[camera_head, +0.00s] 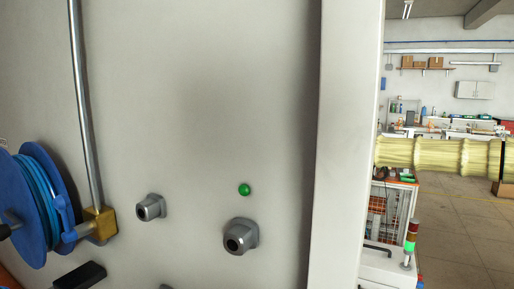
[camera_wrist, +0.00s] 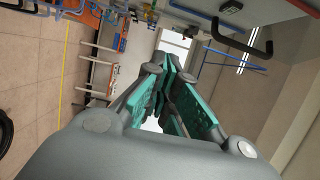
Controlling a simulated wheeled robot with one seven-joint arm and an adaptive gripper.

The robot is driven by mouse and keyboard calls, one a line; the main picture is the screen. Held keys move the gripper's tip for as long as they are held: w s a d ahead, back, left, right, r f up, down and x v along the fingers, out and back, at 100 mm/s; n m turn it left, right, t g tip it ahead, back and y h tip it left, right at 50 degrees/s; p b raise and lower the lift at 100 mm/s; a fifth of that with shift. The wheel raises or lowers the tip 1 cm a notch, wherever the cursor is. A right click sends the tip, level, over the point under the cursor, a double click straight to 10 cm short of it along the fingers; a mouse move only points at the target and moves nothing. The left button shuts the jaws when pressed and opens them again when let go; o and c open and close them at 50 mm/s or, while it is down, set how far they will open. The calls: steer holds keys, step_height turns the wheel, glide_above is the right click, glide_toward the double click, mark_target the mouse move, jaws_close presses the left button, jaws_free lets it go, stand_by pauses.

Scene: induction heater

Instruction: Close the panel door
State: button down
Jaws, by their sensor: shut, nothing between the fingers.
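In the wrist view, my gripper (camera_wrist: 168,68) has teal-padded fingers that meet at the tips, with nothing between them. A black U-shaped handle (camera_wrist: 246,42) is at the upper right, on the edge of a pale panel (camera_wrist: 275,8). It looks like the panel door, but most of it is out of frame. The fingertips are apart from the handle, to its left and lower in the picture. In the head view, a large off-white cabinet face (camera_head: 200,100) fills the left and middle, with a raised vertical edge (camera_head: 345,130). My gripper does not show there.
A blue hose reel (camera_head: 42,205), a metal rod (camera_head: 85,110), grey fittings (camera_head: 240,237) and a green button (camera_head: 244,189) stand out from the cabinet face. A signal light (camera_head: 410,240) stands at the lower right. Open floor (camera_head: 470,225) lies beyond, before workbenches.

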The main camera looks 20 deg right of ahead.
steer(key=s+a+p+x, duration=0.1)
steer(key=p+x, duration=0.4)
steer(key=x, duration=0.7)
steer(key=shift+s+a, duration=0.2)
steer(key=shift+s, duration=0.45)
